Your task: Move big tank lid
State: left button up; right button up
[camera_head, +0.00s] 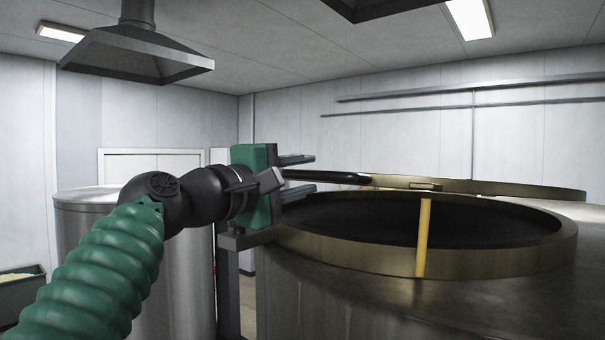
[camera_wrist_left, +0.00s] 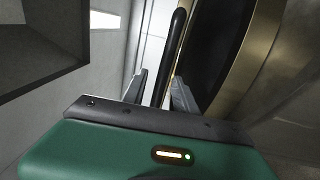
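The big tank (camera_head: 370,297) stands at right, with a wide brass rim (camera_head: 420,256) around a dark opening. The lid (camera_head: 500,188), a thin brass-edged disc seen nearly edge-on, shows behind and above the opening's far side. A black bar handle (camera_head: 335,178) reaches left from the lid towards my gripper; it also shows in the left wrist view (camera_wrist_left: 171,58). My left gripper (camera_head: 306,175) is at the tank's left rim. Its two fingers (camera_wrist_left: 160,88) are apart, with the handle's end between them and gaps visible. My right gripper is out of view.
An upright yellow bar (camera_head: 423,238) crosses the near rim. A metal drum (camera_head: 90,235) stands behind my left arm. A green bin (camera_head: 22,292) is at far left. A hood (camera_head: 135,55) hangs overhead at left.

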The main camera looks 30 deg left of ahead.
pick_arm(q)
jog(key=shift+d, duration=0.15)
jog(key=shift+c, duration=1.2)
jog(key=shift+w+d+f, duration=0.1)
jog(key=shift+w+d, duration=0.4)
jog(key=shift+d, duration=0.15)
grip_shut()
jog(key=shift+a, duration=0.1)
